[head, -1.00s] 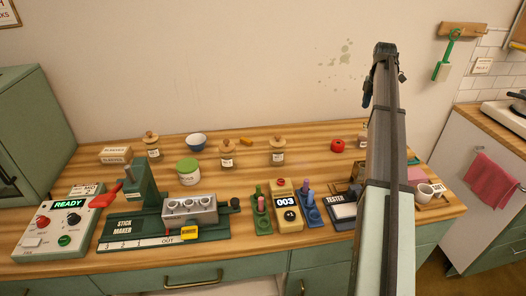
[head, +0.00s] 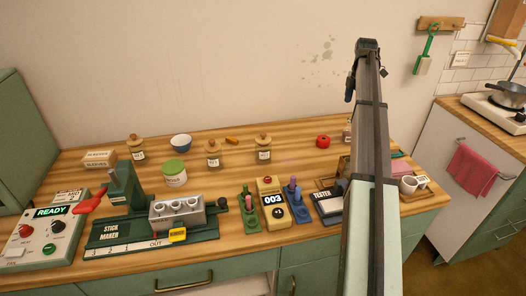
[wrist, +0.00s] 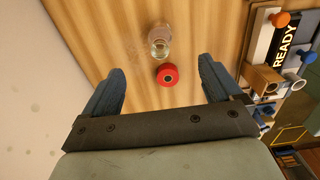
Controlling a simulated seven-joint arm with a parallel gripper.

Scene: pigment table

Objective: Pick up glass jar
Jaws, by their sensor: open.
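A small clear glass jar (wrist: 159,40) shows in the wrist view, on the wooden tabletop just beyond a red ring-shaped thing (wrist: 167,75). My gripper (wrist: 161,66) is open and empty, its two blue fingers wide apart. The red thing and the jar lie in line with the gap between them, apart from both fingers. In the head view, a labelled jar (head: 347,130) is partly hidden by my arm, right of the red thing (head: 323,141).
The stick maker (head: 125,225), a yellow counter (head: 272,205) and the tester (head: 328,205) line the front.

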